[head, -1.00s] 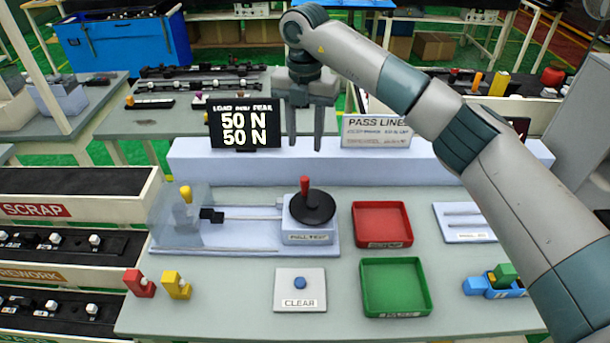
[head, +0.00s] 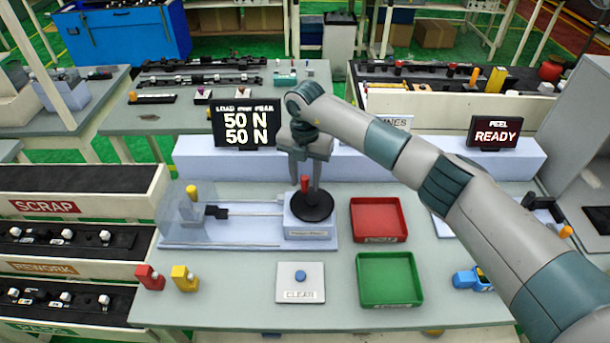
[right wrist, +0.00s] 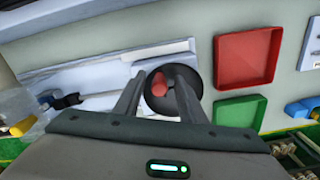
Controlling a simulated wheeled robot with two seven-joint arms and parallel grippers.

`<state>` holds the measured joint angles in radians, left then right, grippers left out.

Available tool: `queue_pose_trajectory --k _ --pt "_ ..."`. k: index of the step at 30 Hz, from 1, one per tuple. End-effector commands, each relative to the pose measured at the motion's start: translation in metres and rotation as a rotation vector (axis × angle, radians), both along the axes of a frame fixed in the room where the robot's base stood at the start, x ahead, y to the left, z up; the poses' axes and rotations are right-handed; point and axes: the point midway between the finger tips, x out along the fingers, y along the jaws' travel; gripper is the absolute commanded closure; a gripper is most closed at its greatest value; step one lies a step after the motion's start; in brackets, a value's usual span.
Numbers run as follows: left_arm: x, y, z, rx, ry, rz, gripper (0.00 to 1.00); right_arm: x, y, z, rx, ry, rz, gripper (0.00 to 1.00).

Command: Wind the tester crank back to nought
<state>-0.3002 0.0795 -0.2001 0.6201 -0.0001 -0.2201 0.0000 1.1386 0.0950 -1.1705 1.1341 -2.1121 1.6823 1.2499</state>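The tester (head: 226,240) lies on the bench with a black crank disc (head: 313,208) and an upright red crank handle (head: 305,185). The disc and the handle (right wrist: 159,82) also show in the right wrist view. My right gripper (head: 304,184) is pointed down over the crank, with its fingers apart around the handle's position. In the right wrist view, the open fingers (right wrist: 156,100) straddle the red handle, with a gap visible; contact cannot be told. The load display (head: 246,128) reads 50 N on both lines. My left gripper is out of view.
A red tray (head: 378,220) and a green tray (head: 389,280) stand right of the tester. A clear pad with a blue button (head: 300,277) lies in front. A clear guard (head: 184,215) covers the tester's left end. A PEEL READY display (head: 494,133) stands at right.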

Motion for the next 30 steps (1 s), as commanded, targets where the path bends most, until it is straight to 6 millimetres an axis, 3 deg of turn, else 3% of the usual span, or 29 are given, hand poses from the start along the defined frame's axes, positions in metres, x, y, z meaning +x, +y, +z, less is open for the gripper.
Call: queue_pose_trajectory --k 7,11,12,22,30 --pt "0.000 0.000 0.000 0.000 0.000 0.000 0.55 0.000 0.000 0.000 0.000 0.000 0.000 0.66" --pt "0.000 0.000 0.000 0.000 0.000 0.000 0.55 0.000 0.000 0.000 0.000 0.000 0.000 0.97" --pt "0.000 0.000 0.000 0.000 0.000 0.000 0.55 0.000 0.000 0.000 0.000 0.000 0.000 1.00" --pt "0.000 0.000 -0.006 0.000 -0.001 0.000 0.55 0.000 0.001 -0.002 0.000 -0.001 0.021 1.00" --pt "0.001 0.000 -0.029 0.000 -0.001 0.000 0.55 -0.002 0.006 -0.005 0.000 -0.002 0.125 1.00"
